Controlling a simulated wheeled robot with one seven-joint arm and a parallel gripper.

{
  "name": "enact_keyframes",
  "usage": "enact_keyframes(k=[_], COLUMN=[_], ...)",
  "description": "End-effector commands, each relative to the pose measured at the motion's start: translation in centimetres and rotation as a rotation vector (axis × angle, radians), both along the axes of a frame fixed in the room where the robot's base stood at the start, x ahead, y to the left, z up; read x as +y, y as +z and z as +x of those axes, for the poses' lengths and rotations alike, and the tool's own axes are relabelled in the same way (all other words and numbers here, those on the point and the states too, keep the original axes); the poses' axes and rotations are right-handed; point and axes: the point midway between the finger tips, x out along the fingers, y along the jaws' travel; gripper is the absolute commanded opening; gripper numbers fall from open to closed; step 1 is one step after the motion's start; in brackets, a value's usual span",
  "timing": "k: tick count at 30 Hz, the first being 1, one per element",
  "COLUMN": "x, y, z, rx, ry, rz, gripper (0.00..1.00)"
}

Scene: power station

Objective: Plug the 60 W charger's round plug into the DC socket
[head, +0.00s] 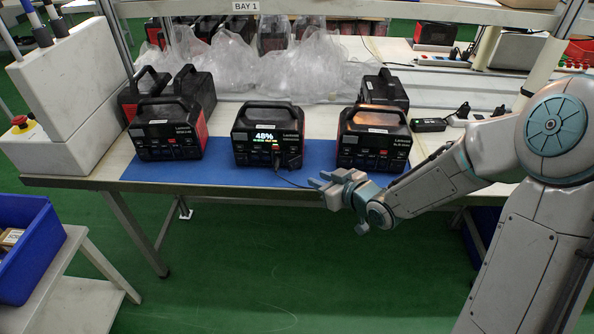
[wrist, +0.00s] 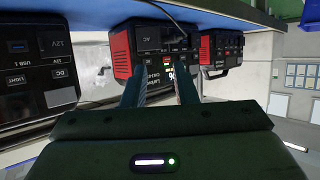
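The middle power station (head: 268,137) stands on the blue mat with its display lit at 48%. A black plug (head: 291,160) appears seated at its lower right front, and a thin cable (head: 292,183) runs from there towards the right. I cannot make out the plug's shape. My gripper (head: 324,183) is in front of the table edge, right of the middle station. In the wrist view its two fingers (wrist: 160,92) are apart with nothing visible between them. The lit station (wrist: 153,48) and the cable (wrist: 170,17) show upside down beyond them. A black charger brick (head: 429,125) lies right of the stations.
Similar stations stand left (head: 167,129) and right (head: 374,138) on the blue mat (head: 220,172). More stations and clear plastic bags (head: 300,62) are behind. A white block (head: 60,90) with an emergency button is at left. The floor in front is clear.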

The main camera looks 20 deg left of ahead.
Motion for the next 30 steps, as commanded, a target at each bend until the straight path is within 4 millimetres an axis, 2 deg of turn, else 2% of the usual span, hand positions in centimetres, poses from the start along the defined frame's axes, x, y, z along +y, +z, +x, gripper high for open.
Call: enact_keyframes(k=[6, 15, 20, 29, 30], x=[3.7, 7.3, 8.1, 8.2, 8.2], y=[-2.0, -3.8, -4.2, -4.2, -4.2], z=[2.5, 5.3, 5.9, 6.1, 6.0], rx=[0.003, 0.001, 0.001, -0.001, -0.001], ry=[0.003, -0.001, -0.001, -0.002, -0.002], rz=[0.001, -0.002, -0.002, -0.003, -0.003], gripper=[0.26, 0.26, 0.26, 0.26, 0.18])
